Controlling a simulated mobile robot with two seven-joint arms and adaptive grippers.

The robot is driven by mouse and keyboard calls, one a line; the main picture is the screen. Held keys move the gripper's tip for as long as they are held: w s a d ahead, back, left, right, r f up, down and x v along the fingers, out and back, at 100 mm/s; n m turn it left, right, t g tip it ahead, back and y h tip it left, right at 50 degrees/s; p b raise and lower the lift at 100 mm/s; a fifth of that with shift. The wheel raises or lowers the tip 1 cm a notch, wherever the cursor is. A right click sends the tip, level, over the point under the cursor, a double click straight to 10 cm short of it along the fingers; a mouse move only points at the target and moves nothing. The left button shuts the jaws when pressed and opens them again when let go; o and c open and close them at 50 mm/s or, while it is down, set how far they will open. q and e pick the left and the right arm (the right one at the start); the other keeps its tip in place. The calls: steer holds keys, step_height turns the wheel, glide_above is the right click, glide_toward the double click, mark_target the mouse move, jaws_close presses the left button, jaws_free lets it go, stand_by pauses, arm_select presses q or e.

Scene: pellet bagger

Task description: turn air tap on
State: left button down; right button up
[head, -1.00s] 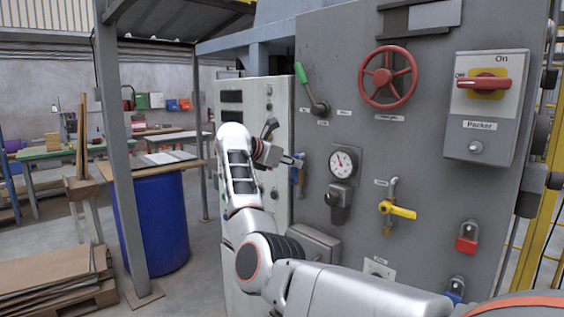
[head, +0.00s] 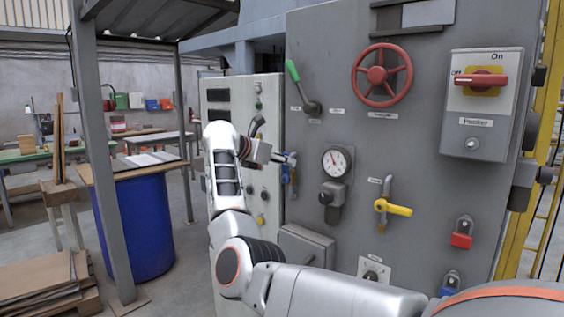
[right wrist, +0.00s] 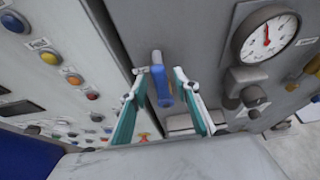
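A tap with a blue handle (head: 292,177) sits at the left edge of the large grey panel (head: 330,70). In the right wrist view the blue handle (right wrist: 161,88) points toward the camera's lower side from a grey pipe stub. My right gripper (head: 287,160) is at this tap. In the right wrist view its teal fingers stand apart on either side of the blue handle, with gaps visible. A second tap with a yellow handle (head: 393,208) is on the panel, its lever sideways. I cannot read which label says air. My left gripper is not in view.
The panel also carries a pressure gauge (head: 337,161), a red handwheel (head: 382,75), a green-handled lever (head: 293,72) and a red rotary switch (head: 480,80). A pale cabinet (head: 268,92) with buttons stands left of it. A blue drum (head: 137,225) stands further left.

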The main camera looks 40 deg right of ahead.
steer(key=shift+a, duration=0.1)
steer(key=v, duration=0.7)
steer(key=shift+w+a+r, duration=0.1)
steer(key=shift+a, duration=0.05)
stand_by(0.6)
